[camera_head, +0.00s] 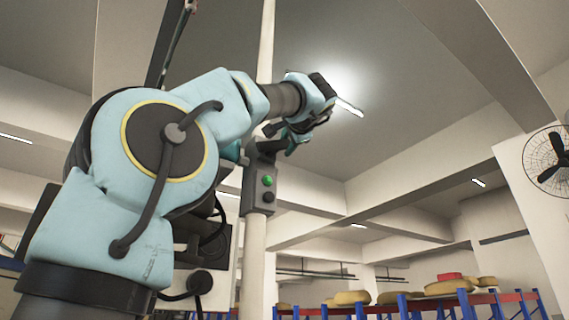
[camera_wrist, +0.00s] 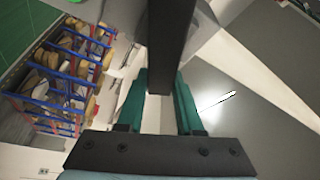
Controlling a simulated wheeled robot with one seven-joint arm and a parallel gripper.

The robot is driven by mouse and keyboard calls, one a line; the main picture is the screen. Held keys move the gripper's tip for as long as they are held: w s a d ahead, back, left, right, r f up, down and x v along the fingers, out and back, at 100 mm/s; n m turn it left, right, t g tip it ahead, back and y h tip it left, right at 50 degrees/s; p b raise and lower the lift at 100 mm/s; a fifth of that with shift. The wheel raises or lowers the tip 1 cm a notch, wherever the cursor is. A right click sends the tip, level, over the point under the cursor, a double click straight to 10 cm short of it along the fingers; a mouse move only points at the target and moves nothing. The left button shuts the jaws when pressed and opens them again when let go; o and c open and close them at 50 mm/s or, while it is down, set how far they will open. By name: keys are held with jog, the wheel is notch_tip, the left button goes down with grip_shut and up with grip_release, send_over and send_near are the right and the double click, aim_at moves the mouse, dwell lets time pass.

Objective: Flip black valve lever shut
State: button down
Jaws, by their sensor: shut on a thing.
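In the wrist view, the two teal fingers of my gripper (camera_wrist: 161,82) stand on either side of a long black bar, which I take to be the black valve lever (camera_wrist: 171,40). The bar runs from the top edge down between the fingers, and my gripper is shut on it. In the head view my gripper (camera_head: 296,143) is high up, beside the top of a grey control box on a pale upright post.
The control box (camera_head: 261,180) has a green button and a dark knob, close below my gripper. The pale post (camera_head: 256,255) rises behind my arm. Blue and orange shelving (camera_head: 462,303) with yellowish goods and a wall fan (camera_head: 548,160) are farther off at right.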

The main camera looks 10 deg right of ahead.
jog(key=m+p, duration=0.1)
jog(key=m, duration=0.1)
jog(key=f+m+g+p, duration=0.1)
jog(key=shift+d+m+h+p, duration=0.2)
jog(key=shift+m+h+p, duration=0.15)
jog(key=shift+m+h, duration=0.05)
jog(key=shift+w+f+m+g+p, duration=0.1)
jog(key=shift+f+m+g+p, duration=0.35)
jog(key=shift+m, duration=0.35)
jog(key=c, duration=0.6)
grip_release()
jog(key=shift+o, duration=0.2)
jog(key=s+b, duration=0.3)
jog(key=s, duration=0.8)
jog(key=shift+d, duration=0.3)
